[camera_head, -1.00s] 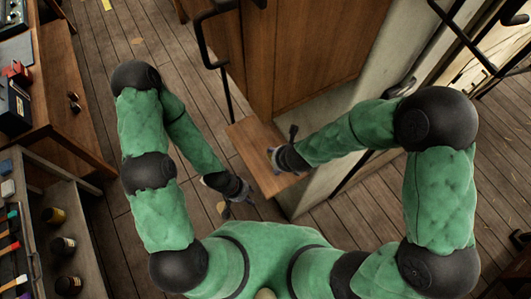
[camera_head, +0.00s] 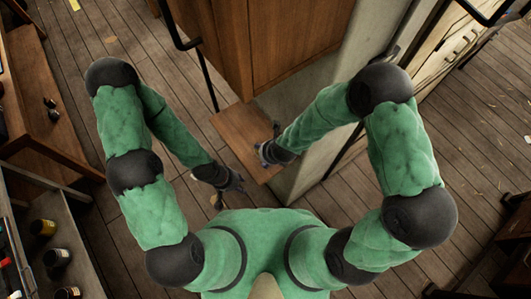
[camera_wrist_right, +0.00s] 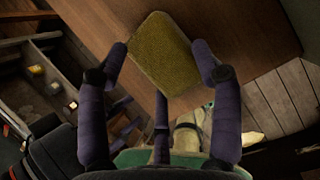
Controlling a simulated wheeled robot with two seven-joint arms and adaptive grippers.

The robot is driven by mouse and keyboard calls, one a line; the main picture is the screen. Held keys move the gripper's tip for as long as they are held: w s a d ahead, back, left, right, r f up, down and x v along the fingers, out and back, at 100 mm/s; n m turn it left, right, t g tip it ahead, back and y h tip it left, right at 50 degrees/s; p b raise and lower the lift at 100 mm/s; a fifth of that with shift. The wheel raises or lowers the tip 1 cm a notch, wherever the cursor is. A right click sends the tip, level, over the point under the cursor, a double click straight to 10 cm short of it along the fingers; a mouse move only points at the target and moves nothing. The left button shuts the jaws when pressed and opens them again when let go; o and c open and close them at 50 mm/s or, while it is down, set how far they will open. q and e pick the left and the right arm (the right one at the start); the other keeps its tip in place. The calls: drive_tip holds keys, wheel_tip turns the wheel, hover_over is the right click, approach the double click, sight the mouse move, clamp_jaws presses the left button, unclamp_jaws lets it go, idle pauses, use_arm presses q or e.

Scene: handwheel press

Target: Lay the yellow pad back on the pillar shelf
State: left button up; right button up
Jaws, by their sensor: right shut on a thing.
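The yellow pad (camera_wrist_right: 166,54) is a rounded square, held between the fingers of my right gripper (camera_wrist_right: 162,62) in the right wrist view. In the head view my right gripper (camera_head: 268,148) is over the right part of the brown wooden shelf (camera_head: 236,128), and the pad is hidden there. Brown wood fills the wrist view behind the pad. I cannot tell whether the pad touches the shelf. My left gripper (camera_head: 234,183) hangs left of the shelf's near corner, apart from it. Its fingers are too small to read.
A tall wooden panel (camera_head: 290,50) rises behind the shelf, with a pale pillar side (camera_head: 330,130) to its right. A black rail (camera_head: 178,35) stands at its left. A rack with bottles (camera_head: 42,228) is at the lower left. Plank floor lies between.

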drive_tip(key=shift+f, duration=0.1)
drive_tip(key=o, duration=1.6)
